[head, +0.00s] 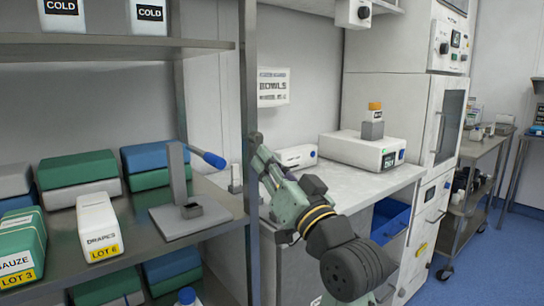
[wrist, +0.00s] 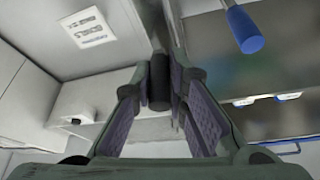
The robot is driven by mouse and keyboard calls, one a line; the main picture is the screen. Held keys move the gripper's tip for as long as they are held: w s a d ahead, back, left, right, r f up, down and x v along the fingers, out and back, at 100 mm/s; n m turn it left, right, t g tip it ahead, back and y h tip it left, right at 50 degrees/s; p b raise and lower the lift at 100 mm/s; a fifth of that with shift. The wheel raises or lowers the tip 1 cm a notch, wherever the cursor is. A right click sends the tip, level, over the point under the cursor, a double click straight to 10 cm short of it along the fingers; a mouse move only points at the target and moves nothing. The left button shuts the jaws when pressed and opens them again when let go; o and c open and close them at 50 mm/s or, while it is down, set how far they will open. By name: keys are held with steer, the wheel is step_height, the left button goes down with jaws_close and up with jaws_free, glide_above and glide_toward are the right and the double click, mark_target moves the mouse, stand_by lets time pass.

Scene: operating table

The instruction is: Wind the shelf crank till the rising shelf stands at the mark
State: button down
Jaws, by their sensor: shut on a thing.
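My gripper (head: 254,147) is beside the front right post of the rack in the head view. In the wrist view its two fingers (wrist: 163,92) are closed around a dark upright cylinder (wrist: 158,75), which looks like the grip of the shelf crank.
A grey stand (head: 177,178) with a blue-ended lever (head: 209,158) is on the rack shelf, left of my gripper; the blue end also hangs close by in the wrist view (wrist: 243,30). Boxes fill the shelf's left. A white counter (head: 345,178) with devices is at right.

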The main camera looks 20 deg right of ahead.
steer(key=shift+a, duration=0.1)
stand_by(0.3)
steer(key=c, duration=1.6)
jaws_free()
steer(key=v, duration=1.2)
steer(key=shift+f, duration=0.1)
